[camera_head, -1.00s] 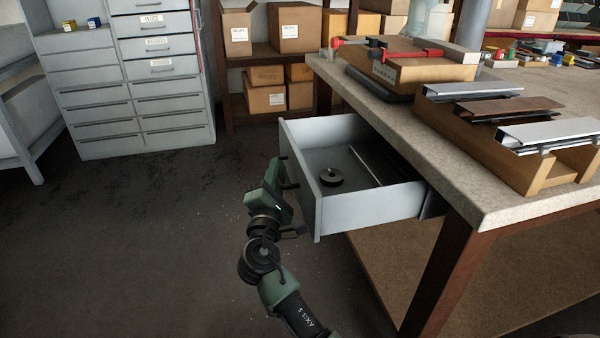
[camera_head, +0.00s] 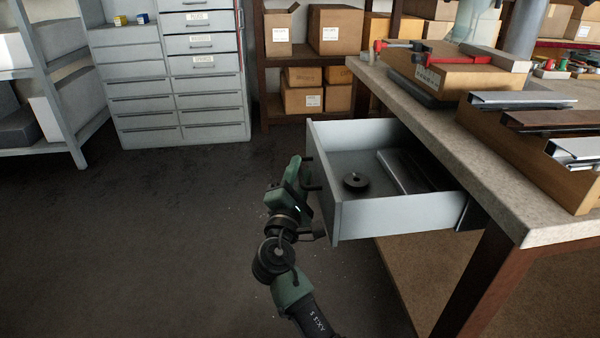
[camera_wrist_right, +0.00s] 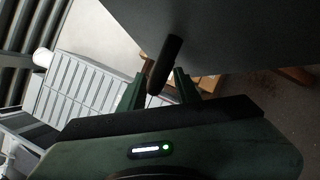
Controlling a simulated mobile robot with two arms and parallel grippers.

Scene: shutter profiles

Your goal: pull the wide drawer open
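The wide drawer (camera_head: 395,217) is a grey metal drawer under the bench top, standing well out of the bench. A black disc (camera_head: 355,181) and a long metal profile (camera_head: 405,170) lie in it. My right gripper (camera_head: 309,174) is at the drawer's front face. In the right wrist view the dark bar handle (camera_wrist_right: 164,64) sits between the two green fingers (camera_wrist_right: 159,84), which appear closed on it. The back of the drawer is hidden under the bench top. My left gripper is not in view.
A grey drawer cabinet (camera_head: 180,100) and a box shelf (camera_head: 270,85) stand behind. The floor left of the drawer is clear.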

